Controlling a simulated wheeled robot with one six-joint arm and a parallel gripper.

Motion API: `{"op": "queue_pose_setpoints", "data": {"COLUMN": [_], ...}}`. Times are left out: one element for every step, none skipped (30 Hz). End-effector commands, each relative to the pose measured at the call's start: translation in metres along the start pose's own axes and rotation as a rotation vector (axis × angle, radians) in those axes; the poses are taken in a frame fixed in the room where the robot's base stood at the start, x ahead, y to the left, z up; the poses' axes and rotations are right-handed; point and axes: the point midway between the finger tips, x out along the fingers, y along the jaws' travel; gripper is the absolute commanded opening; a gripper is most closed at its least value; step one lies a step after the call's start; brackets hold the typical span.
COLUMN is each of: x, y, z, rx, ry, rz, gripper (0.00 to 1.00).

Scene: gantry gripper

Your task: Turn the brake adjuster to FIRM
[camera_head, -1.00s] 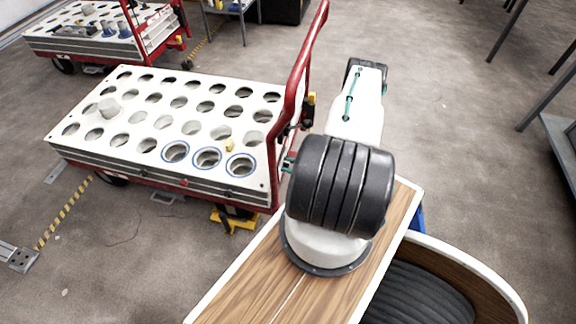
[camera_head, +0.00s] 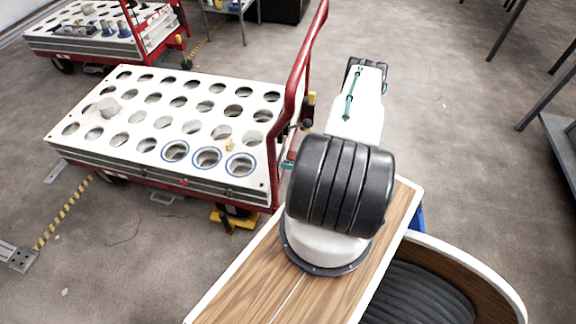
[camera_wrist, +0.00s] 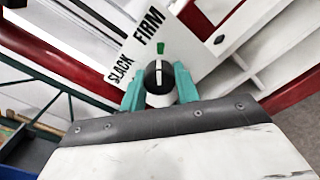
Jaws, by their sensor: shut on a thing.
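The brake adjuster is a round knob (camera_wrist: 159,78) with a black top and a white pointer line, seen in the wrist view. It sits by a white plate (camera_wrist: 135,50) lettered SLACK and FIRM. A small green mark (camera_wrist: 161,47) lies just above the knob, near the FIRM end. The white line points up the picture, roughly at that green mark. My gripper (camera_wrist: 159,88) has its teal fingers shut on the knob, one on each side. In the head view my arm hides the gripper, and I cannot make out the knob.
A white cart (camera_head: 130,118) with rows of round holes stands left of my arm, with a red handle (camera_head: 296,90) close beside it. A second cart (camera_head: 75,45) is at the back left. Grey metal stands are at the right. Open floor lies between.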

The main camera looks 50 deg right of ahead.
Motion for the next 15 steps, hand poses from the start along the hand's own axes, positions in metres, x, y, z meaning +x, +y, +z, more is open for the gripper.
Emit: {"op": "queue_pose_setpoints", "data": {"x": [-0.0009, -0.0009, -0.0009, -0.0009, -0.0009, -0.0009, -0.0008, -0.0009, -0.0008, -0.0008, -0.0008, -0.0008, -0.0008, -0.0008, -0.0008], "y": [-0.0005, -0.0004, -0.0004, -0.0003, -0.0003, -0.0003, -0.0002, -0.0002, -0.0002, -0.0002, -0.0002, -0.0002, -0.0002, -0.0002, -0.0002], "z": [0.0, 0.0, 0.0, 0.0, 0.0, 0.0, 0.0, 0.0, 0.0, 0.0001, 0.0001, 0.0001, 0.0001, 0.0001, 0.0002], "rx": [0.028, 0.047, 0.068, 0.084, 0.098, 0.115, 0.127, 0.138, 0.15, 0.158, 0.166, 0.173, 0.178, 0.182, 0.186], "ry": [0.0, 0.0, 0.0, 0.0, 0.0, 0.0, 0.0, 0.0, 0.0, 0.0, 0.0, 0.0, 0.0, 0.0, 0.0], "rz": [-0.003, -0.003, -0.003, -0.003, -0.003, -0.003, -0.003, -0.003, -0.003, -0.003, -0.003, -0.003, -0.003, -0.003, -0.003], "gripper": [0.08, 0.08, 0.08, 0.08, 0.08, 0.08, 0.08, 0.08, 0.08, 0.08, 0.08, 0.08, 0.08, 0.08, 0.08]}}
